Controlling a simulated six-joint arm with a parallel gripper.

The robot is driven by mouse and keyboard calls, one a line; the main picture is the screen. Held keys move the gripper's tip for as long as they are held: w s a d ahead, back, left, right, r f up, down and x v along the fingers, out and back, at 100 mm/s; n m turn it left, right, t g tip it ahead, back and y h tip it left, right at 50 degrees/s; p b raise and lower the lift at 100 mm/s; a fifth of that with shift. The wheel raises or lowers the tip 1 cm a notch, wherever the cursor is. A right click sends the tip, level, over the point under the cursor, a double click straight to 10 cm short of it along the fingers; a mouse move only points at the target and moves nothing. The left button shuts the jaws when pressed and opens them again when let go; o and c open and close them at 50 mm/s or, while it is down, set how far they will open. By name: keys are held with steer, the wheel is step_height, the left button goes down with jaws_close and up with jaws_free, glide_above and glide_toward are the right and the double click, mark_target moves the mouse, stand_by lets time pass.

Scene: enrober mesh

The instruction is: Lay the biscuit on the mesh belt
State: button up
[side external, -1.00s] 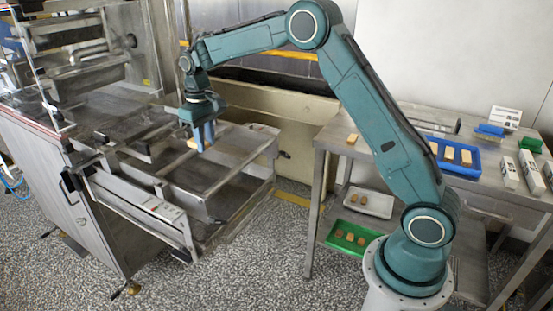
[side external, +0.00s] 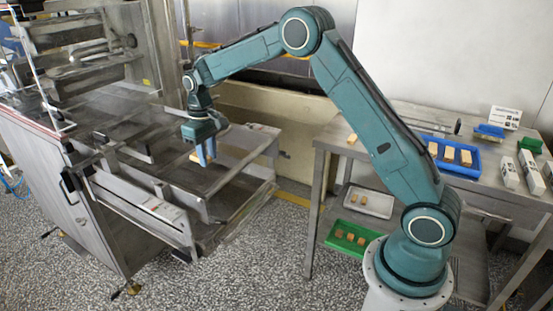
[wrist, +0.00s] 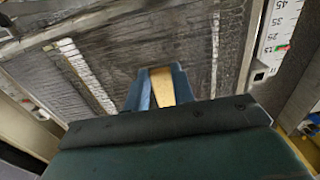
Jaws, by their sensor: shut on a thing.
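My gripper (side external: 205,155) points down over the mesh belt of the steel machine. It is shut on a tan biscuit (side external: 194,157), whose edge shows beside the blue fingers. In the wrist view the biscuit (wrist: 161,86) sits between the two blue fingers (wrist: 161,90). The grey mesh belt (wrist: 180,48) lies beyond the fingers there. In the side view the belt (side external: 130,115) runs inside the machine frame. I cannot tell whether the biscuit touches the belt.
Metal rails and bars (side external: 235,170) edge the belt. A scale strip (wrist: 280,30) stands at right in the wrist view. The table at right holds a blue tray (side external: 480,172) of biscuits, one loose biscuit (side external: 352,138) and white boxes (side external: 504,170). A white tray (side external: 385,211) and green tray (side external: 326,240) are below.

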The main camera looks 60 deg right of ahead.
mark_target(209, 158)
steer(key=shift+f, duration=0.2)
steer(key=o, duration=0.8)
steer(key=shift+c, duration=0.2)
steer(key=shift+r, duration=0.15)
step_height(209, 158, up, 12)
steer(key=shift+s+r, duration=0.1)
steer(key=shift+r, duration=0.05)
stand_by(0.4)
